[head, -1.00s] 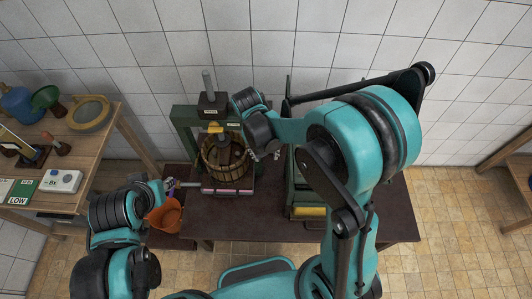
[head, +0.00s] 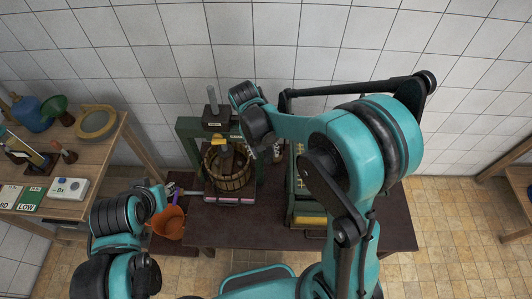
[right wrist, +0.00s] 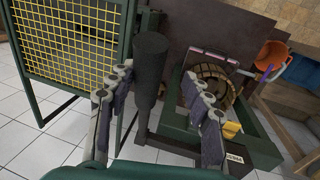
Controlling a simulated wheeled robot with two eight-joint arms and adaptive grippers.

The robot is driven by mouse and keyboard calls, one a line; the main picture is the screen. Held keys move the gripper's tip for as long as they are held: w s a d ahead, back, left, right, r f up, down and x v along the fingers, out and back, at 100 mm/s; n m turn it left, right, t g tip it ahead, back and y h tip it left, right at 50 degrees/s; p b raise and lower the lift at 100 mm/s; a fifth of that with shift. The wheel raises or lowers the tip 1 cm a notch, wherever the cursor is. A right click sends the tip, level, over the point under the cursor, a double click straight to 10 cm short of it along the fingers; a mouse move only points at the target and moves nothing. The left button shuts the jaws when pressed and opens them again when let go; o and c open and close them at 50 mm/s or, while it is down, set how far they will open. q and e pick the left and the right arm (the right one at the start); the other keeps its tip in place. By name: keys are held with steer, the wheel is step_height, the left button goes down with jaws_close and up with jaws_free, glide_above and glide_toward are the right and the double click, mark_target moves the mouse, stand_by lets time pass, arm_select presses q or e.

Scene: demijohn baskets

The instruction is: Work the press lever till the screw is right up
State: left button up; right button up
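The press stands on the dark table, with a green frame (head: 188,130), an upright grey screw (head: 212,96) above a dark head block, and a slatted wooden basket (head: 228,182) below. In the right wrist view the basket (right wrist: 215,75) and a yellow piece (right wrist: 231,130) show beyond my fingers. My right gripper (head: 277,152) is right of the press. Its fingers are spread (right wrist: 158,112), with a dark upright bar with a thick round end (right wrist: 150,60) in the gap; contact cannot be told. My left gripper (head: 168,188) is left of the press, its fingers too small to read.
A green machine with a yellow mesh side (right wrist: 70,40) stands close on the right of the press. An orange jug (head: 170,222) is by my left gripper. A wooden bench (head: 90,150) with several items is at the left. The front of the dark table (head: 240,232) is clear.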

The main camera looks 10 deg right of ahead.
steer(key=shift+w+a+r+p, duration=0.1)
steer(key=shift+w+r+p, duration=0.15)
steer(key=shift+r, duration=0.3)
steer(key=shift+w+a+r+p, duration=0.1)
steer(key=shift+r+p, duration=0.15)
steer(key=shift+r, duration=0.25)
steer(key=shift+f, duration=0.1)
step_height(320, 180, up, 12)
steer(key=a, duration=0.2)
steer(key=shift+w, duration=0.25)
stand_by(0.4)
